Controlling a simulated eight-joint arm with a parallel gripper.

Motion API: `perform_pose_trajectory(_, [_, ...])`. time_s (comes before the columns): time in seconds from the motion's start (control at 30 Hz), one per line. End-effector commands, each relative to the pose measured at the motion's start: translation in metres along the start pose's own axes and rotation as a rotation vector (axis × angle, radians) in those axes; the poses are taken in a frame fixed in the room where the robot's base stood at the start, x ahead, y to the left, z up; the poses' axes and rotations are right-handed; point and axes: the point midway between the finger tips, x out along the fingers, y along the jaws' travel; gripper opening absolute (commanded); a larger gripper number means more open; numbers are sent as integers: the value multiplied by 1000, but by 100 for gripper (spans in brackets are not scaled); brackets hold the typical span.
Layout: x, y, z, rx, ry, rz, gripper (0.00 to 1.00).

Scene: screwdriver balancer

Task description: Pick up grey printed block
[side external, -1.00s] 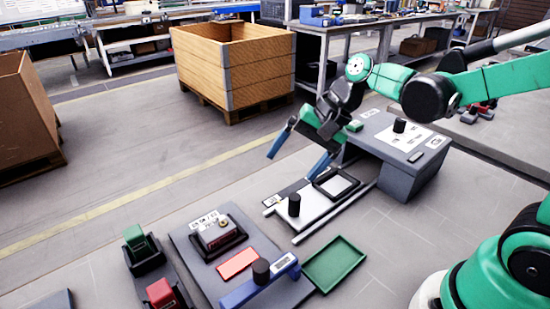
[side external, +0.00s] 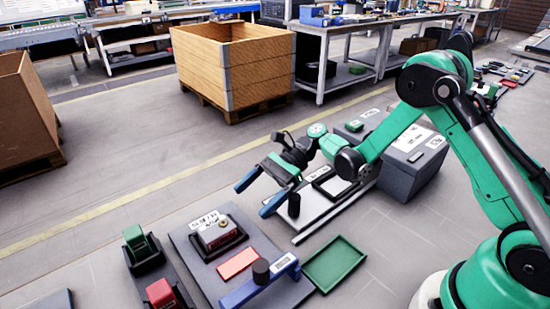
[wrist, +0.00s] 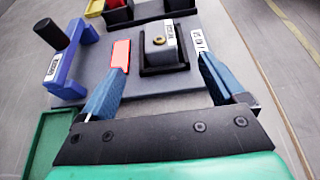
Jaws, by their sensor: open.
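The grey printed block (side external: 216,234) sits in a black holder (side external: 225,249) on the grey board, with a white printed label and a small brass-coloured round part on top. In the wrist view the block (wrist: 163,52) lies ahead, between the lines of my two blue fingers. My gripper (side external: 252,201) is open and empty, above and to the right of the block in the side view and clearly apart from it. In the wrist view my gripper (wrist: 160,66) has its fingers widely spread.
A red plate (side external: 238,263) lies beside the holder. A blue bracket with a black knob (side external: 262,275) stands at the board's front. An empty green tray (side external: 335,263) lies to its right. Green and red parts (side external: 150,265) stand at the left. A black post (side external: 294,205) stands near my fingers.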

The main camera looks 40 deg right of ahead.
Motion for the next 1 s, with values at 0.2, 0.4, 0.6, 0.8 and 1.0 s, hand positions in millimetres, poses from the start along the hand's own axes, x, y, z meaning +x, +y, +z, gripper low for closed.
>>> perform_pose_trajectory(0.2, [20,0,0,-1,1,0,89])
perform_pose_trajectory(0.4, [53,0,0,-3,1,3,89])
perform_pose_trajectory(0.6, [75,0,0,-1,1,0,89])
perform_pose_trajectory(0.8, [76,0,0,-1,2,-2,89])
perform_pose_trajectory(1.0, [76,0,0,-1,2,-2,44])
